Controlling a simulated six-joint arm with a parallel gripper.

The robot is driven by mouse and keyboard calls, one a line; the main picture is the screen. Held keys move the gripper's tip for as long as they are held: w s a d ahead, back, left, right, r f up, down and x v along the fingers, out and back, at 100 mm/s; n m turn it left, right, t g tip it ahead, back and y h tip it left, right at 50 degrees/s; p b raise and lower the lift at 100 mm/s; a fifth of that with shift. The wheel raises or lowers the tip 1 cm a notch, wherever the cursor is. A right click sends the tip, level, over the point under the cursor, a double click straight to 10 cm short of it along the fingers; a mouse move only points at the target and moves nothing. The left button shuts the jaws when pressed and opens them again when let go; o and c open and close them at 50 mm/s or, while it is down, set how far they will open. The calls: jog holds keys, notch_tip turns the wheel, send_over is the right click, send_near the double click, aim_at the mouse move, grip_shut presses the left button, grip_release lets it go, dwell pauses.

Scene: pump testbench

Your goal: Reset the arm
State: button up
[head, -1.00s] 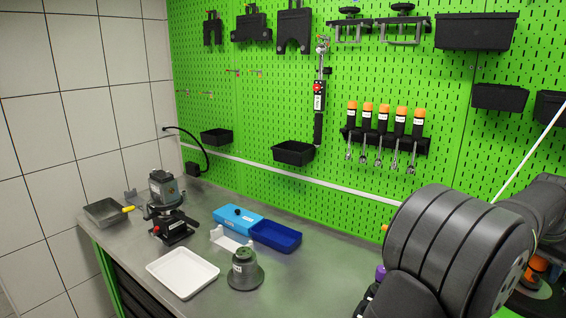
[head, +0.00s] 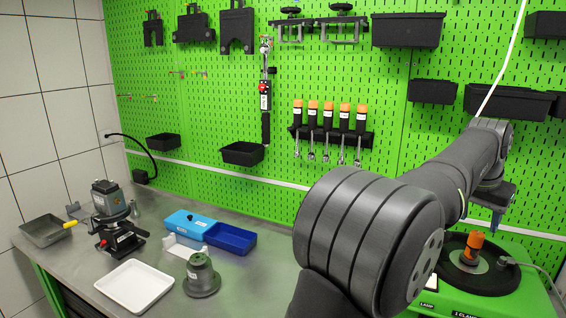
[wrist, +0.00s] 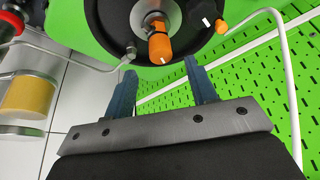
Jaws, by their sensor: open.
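My gripper (wrist: 160,66) is open, with its two blue fingers apart and nothing between them. In the head view my gripper (head: 495,215) hangs at the right, above and behind the green clamp unit (head: 465,302). The unit carries a black round plate (head: 505,280) with an orange knob (head: 472,246) on it. In the wrist view the orange knob (wrist: 161,46) lies beyond the fingertips, apart from them. My large arm link hides part of the bench and the left side of the clamp unit.
A white tray (head: 134,287), a grey-green pump part (head: 201,275), a blue box (head: 230,239) and a pump on a stand (head: 111,205) are on the bench's left. Orange-handled tools (head: 329,117) and black bins (head: 409,30) hang on the green pegboard. A cable runs beside the clamp unit.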

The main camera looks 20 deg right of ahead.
aim_at(479, 233)
jog(key=x, duration=1)
jog(key=shift+f, duration=0.25)
notch_tip(479, 233, up, 5)
jog(key=shift+s+r, duration=0.15)
jog(key=shift+r, duration=0.1)
jog(key=s+a+r, duration=0.2)
jog(key=s+r, duration=0.5)
jog(key=s, duration=0.5)
jog(key=s+a+f+m, duration=0.1)
jog(key=s+a+f, duration=0.3)
jog(key=a, duration=0.5)
jog(key=s+a+f+m+g, duration=0.1)
jog(key=s+a+f, duration=0.4)
jog(key=s+a, duration=0.4)
jog(key=s+a+f+m, duration=0.1)
jog(key=s+a+f, duration=0.4)
jog(key=a, duration=0.4)
jog(key=shift+s+a+f, duration=0.15)
jog(key=shift+s+a, duration=0.15)
jog(key=shift+s, duration=0.5)
jog(key=shift+o, duration=0.5)
